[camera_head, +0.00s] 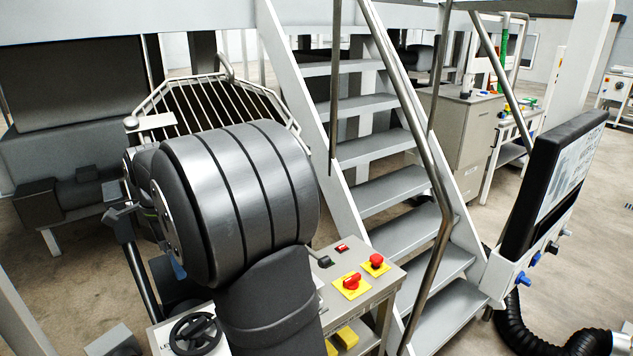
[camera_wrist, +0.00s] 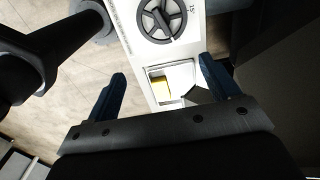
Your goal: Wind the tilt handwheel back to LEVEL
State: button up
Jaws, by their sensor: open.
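The tilt handwheel (camera_head: 195,335) is a dark, round, spoked wheel on a light panel at the bottom of the head view. In the wrist view the handwheel (camera_wrist: 161,18) is at the top centre, with a bar across its middle. A mark reading about 15° is printed to its right there. Part of a label starting "LE" shows left of the wheel in the head view. My gripper (camera_wrist: 162,68) is open and empty, with two blue fingers apart. The wheel lies beyond the fingertips, not between them. My arm hides most of the gripper in the head view.
A recess with a yellow item (camera_wrist: 161,88) lies between the fingers in the wrist view. Red buttons on yellow plates (camera_head: 351,286) sit on the panel to the right. Metal stairs (camera_head: 385,170) with a handrail and a screen (camera_head: 548,185) stand farther right.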

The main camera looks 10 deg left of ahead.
jog(key=f+n, duration=0.1)
jog(key=w+f+n, duration=0.1)
jog(key=f, duration=0.2)
jog(key=shift+w+d+n, duration=0.15)
jog(key=shift+w+n, duration=0.15)
jog(key=shift+n, duration=0.1)
jog(key=c, duration=0.8)
send_near(196, 334)
jog(key=shift+n, duration=0.3)
jog(key=f, duration=0.2)
jog(key=w+f, duration=0.1)
jog(key=f, duration=0.1)
jog(key=w+f, duration=0.1)
jog(key=f, duration=0.1)
jog(key=shift+w+f, duration=0.2)
jog(key=shift+f, duration=0.1)
jog(key=shift+c, duration=0.2)
grip_shut()
